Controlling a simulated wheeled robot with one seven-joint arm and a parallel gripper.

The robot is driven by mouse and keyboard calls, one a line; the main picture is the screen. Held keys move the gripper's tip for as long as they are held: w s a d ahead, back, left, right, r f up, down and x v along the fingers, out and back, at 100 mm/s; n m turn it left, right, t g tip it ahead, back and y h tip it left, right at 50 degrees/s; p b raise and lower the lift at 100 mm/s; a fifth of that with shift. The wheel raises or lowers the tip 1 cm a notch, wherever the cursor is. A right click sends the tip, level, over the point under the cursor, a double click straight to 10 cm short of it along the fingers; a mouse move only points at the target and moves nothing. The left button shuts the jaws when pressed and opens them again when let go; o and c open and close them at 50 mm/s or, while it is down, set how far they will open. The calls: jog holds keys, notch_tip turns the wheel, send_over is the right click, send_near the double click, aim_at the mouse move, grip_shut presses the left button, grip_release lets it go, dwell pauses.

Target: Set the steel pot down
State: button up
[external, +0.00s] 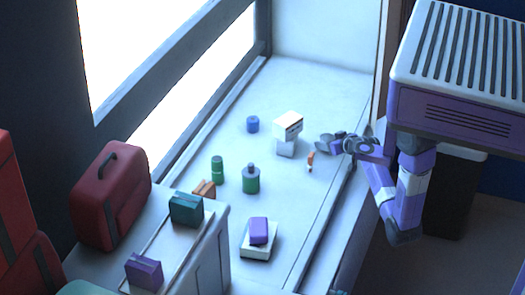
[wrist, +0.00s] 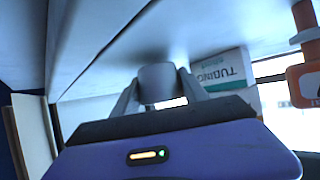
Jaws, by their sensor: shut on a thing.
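The steel pot (wrist: 158,80) is a small plain grey cylinder. In the wrist view, which is upside down, it sits between the two fingers of my gripper (wrist: 158,92), which are shut on its sides. A dark shadow lies where the pot meets the pale surface (wrist: 100,60); I cannot tell whether it touches or hovers just above. In the external view my gripper (external: 328,143) reaches in from the right, low over the pale counter (external: 330,95); the pot there is small and hard to separate from the fingers.
A white box marked TUBING (wrist: 222,70) stands close by, left of my gripper in the external view (external: 288,125). An orange and white item (external: 310,160) is just below-left. A blue cylinder (external: 252,125), green bottles (external: 251,180) and a purple item (external: 258,230) stand farther away. Counter behind is clear.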

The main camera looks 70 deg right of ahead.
jog(key=shift+f, duration=0.4)
jog(key=shift+f, duration=0.1)
jog(key=o, duration=1.4)
jog(key=shift+c, duration=0.2)
